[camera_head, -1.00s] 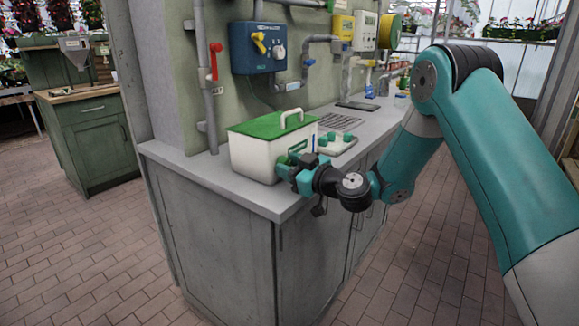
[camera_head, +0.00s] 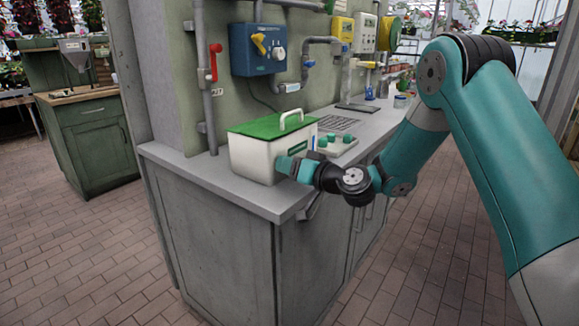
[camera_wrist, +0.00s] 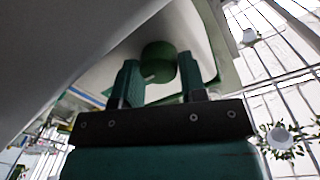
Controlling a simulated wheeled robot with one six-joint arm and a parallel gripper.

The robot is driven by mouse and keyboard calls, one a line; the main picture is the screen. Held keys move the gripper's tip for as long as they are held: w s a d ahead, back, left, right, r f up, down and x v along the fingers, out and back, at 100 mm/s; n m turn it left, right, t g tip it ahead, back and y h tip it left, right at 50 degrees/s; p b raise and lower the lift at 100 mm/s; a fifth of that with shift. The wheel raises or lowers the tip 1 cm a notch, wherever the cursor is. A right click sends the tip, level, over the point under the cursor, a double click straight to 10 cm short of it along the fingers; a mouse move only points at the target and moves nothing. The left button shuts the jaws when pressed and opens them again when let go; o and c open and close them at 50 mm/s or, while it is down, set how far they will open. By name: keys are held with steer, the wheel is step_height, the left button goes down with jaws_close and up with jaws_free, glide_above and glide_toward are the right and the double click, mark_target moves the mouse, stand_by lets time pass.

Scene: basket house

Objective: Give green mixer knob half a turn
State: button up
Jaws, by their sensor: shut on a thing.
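The mixer is a white box (camera_head: 250,158) with a green lid (camera_head: 272,126) and a pale handle, standing near the counter's front corner. My gripper (camera_head: 284,165) is at the box's lower right side in the head view and hides the knob there. In the wrist view the round green knob (camera_wrist: 158,54) sits on the white face, with a short pale mark at its lower edge. My gripper's two green fingers (camera_wrist: 158,68) stand on either side of the knob, shut on it.
A blue wall unit (camera_head: 257,48) with a yellow handle and a red lever pipe (camera_head: 214,62) are behind. The brick floor in front is clear.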

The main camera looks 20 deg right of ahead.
steer(key=m+p, duration=0.1)
steer(key=m, duration=0.3)
steer(key=shift+d, duration=0.15)
steer(key=m+p, duration=0.1)
steer(key=m, duration=0.3)
steer(key=shift+w+m+g+y+p, duration=0.1)
steer(key=shift+m+g+y+p, duration=0.2)
steer(key=shift+g+p, duration=0.1)
steer(key=m+p, duration=0.2)
steer(key=m, duration=0.2)
steer(key=shift+d+y, duration=0.1)
steer(key=shift+y, duration=0.2)
steer(key=shift+f+m+p, duration=0.1)
steer(key=shift+m+p, duration=0.7)
steer(key=shift+m, duration=1)
steer(key=o, duration=0.9)
